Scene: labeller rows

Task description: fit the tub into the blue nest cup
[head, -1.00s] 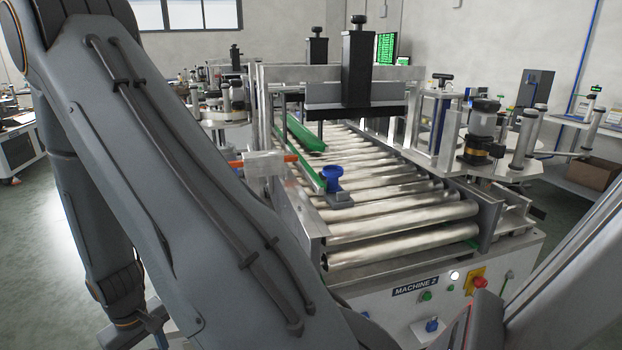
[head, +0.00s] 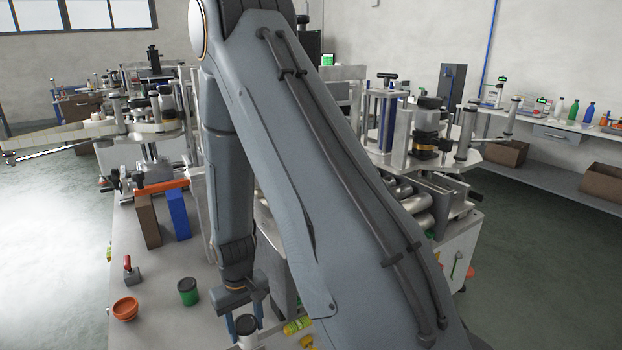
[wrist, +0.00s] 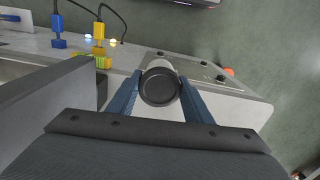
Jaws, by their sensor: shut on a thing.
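My gripper (head: 246,316) is shut on a pale tub with a dark lid (head: 247,327), low at the near edge of the head view. In the wrist view the tub (wrist: 160,86) sits between the two blue fingers of my gripper (wrist: 161,92), its round dark lid facing the camera. I cannot make out the blue nest cup now. My arm covers most of the roller bed, where a blue cup-like piece on a grey block showed earlier. A blue fitting (wrist: 58,36) with a cable shows in the wrist view; I cannot tell what it is.
A green tub (head: 187,291), an orange bowl (head: 125,309) and a red-handled tool (head: 131,271) stand left of my gripper. A yellow-green item (head: 297,325) lies close on its right. A blue block (head: 179,214) stands further back. A yellow fitting (wrist: 98,46) shows in the wrist view.

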